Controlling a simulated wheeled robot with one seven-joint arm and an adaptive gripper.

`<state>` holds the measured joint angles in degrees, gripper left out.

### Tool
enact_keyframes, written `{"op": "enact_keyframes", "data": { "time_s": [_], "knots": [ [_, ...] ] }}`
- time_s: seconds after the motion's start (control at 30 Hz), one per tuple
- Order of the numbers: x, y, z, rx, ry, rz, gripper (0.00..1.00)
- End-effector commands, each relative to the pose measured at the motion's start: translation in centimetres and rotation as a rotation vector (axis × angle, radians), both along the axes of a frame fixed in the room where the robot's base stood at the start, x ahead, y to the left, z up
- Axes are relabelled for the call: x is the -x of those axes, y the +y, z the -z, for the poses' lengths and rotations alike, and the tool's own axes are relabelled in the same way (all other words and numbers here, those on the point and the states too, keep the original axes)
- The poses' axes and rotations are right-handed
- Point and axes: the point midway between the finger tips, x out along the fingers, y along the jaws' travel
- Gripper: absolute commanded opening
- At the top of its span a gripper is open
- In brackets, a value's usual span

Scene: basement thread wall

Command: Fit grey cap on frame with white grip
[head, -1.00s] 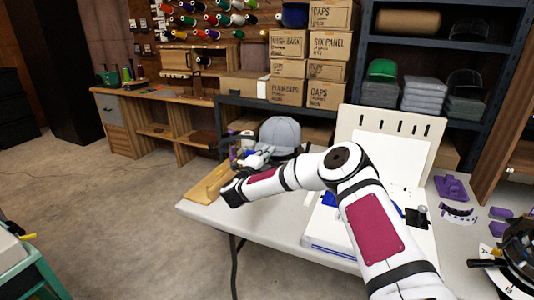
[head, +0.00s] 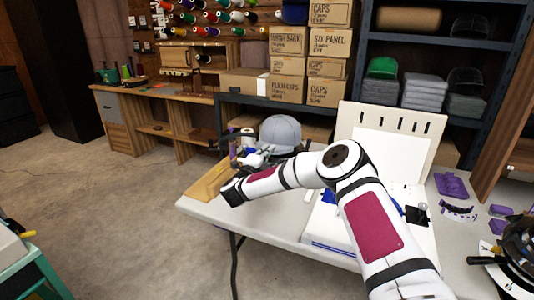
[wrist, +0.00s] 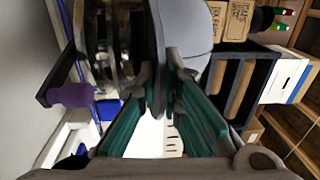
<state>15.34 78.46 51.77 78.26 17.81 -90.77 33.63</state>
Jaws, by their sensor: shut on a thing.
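The grey cap (head: 281,133) is upright above the far left part of the white table, with its crown showing. In the wrist view, part of its crown (wrist: 190,28) shows at the top. My gripper (head: 266,156) is at the cap's lower front edge. In the wrist view, my gripper's teal fingers (wrist: 163,90) close on a thin grey edge that appears to be the cap's. A metal frame (wrist: 125,45) stands close beside the cap, left of my fingers. A purple grip (wrist: 72,95) shows near it. I cannot make out a white grip, or whether cap and frame touch.
A wooden block (head: 208,182) lies at the table's left edge. A white slotted panel (head: 390,135) stands behind my arm. Purple parts (head: 452,186) lie at the right. Cardboard boxes (head: 306,65) and shelves of caps stand behind the table.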

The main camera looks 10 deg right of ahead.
Motion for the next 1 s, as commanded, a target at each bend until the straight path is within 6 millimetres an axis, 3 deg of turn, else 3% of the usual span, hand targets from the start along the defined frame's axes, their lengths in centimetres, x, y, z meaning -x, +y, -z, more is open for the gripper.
{"op": "enact_keyframes", "data": {
  "time_s": [1.0],
  "knots": [
    [0.0,0.0,2.3,0.0,0.0,0.0,0.0]
  ]
}}
